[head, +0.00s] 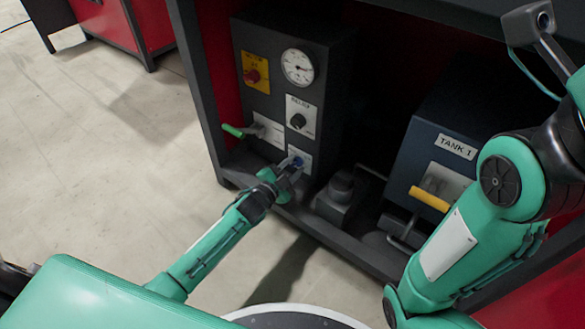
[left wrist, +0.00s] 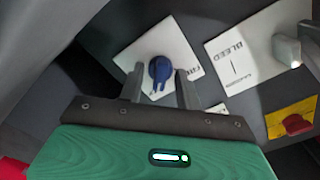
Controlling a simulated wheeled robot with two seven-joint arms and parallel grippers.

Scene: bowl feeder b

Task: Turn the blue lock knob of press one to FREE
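The blue lock knob (left wrist: 160,69) sits on a white label plate (left wrist: 180,48) in the left wrist view. The plate's lettering is mostly hidden, so I cannot read the knob's setting. My left gripper (left wrist: 160,82) is open, with one finger on each side of the knob. Narrow gaps seem to show beside it; I cannot tell whether either finger touches it. In the head view my left gripper (head: 290,172) reaches the low front of the dark press panel, where a bit of the blue knob (head: 298,161) shows. My right arm crosses the right side, its gripper not identifiable.
Above the knob are a green-handled lever (head: 233,131), the black relief knob (head: 298,120), a gauge (head: 298,66) and a red knob (head: 252,76) on yellow. The TANK 1 box (head: 450,147) with a yellow handle (head: 430,199) stands right. Open floor (head: 120,140) lies left.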

